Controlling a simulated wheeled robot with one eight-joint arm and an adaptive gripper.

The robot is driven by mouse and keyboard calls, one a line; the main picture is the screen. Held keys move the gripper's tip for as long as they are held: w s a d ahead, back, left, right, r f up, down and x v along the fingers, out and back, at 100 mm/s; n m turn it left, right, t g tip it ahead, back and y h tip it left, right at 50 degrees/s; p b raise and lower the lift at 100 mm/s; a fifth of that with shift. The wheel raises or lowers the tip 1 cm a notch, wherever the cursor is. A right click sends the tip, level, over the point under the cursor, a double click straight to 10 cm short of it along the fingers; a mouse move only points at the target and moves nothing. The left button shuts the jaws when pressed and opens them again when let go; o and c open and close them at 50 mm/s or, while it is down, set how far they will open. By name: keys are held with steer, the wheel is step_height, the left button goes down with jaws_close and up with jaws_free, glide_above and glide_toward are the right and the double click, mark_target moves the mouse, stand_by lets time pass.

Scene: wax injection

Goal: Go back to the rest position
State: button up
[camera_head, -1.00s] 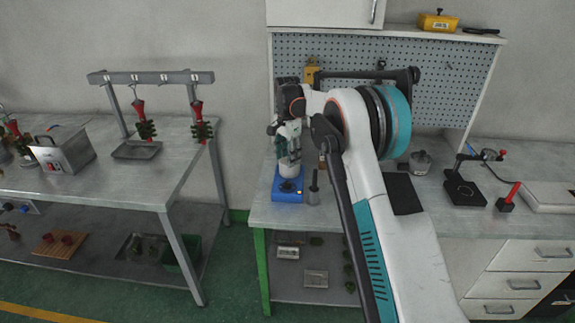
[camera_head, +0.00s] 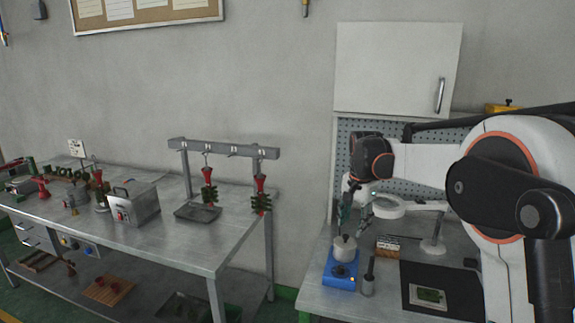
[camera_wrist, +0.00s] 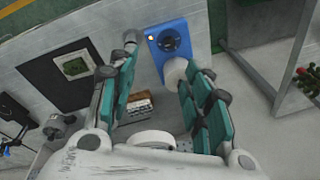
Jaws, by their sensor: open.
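My gripper (camera_wrist: 165,100) is open, its two teal-padded fingers spread apart in the wrist view. In the head view my gripper (camera_head: 350,208) hangs above the white pot (camera_head: 344,250) on the blue device (camera_head: 341,270). In the wrist view the blue device (camera_wrist: 170,42) and the pale pot (camera_wrist: 175,70) lie beyond the right finger, which partly hides the pot. Nothing is seen held between the fingers. Whether a finger touches the pot cannot be told.
A ring lamp (camera_head: 388,206), a small box (camera_head: 387,246), a grey holder (camera_head: 367,285) and a black mat (camera_head: 415,275) are close by on the right bench. The left bench (camera_head: 200,250) holds a rack (camera_head: 225,148) with red and green hanging pieces and a metal box (camera_head: 135,203).

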steer(key=s+r+n+t, duration=0.15)
steer(key=s+r, duration=0.25)
steer(key=s, duration=0.6)
steer(key=s+r+n+t, duration=0.1)
steer(key=s+r+n, duration=0.25)
steer(key=s, duration=0.65)
steer(key=s+f+n+t, duration=0.1)
steer(key=s+f+n, duration=0.1)
steer(key=s, duration=0.7)
steer(key=s+f+n+t, duration=0.2)
steer(key=s+f, duration=0.3)
steer(key=s, duration=0.4)
steer(key=shift+s+n, duration=0.15)
steer(key=shift+n, duration=0.15)
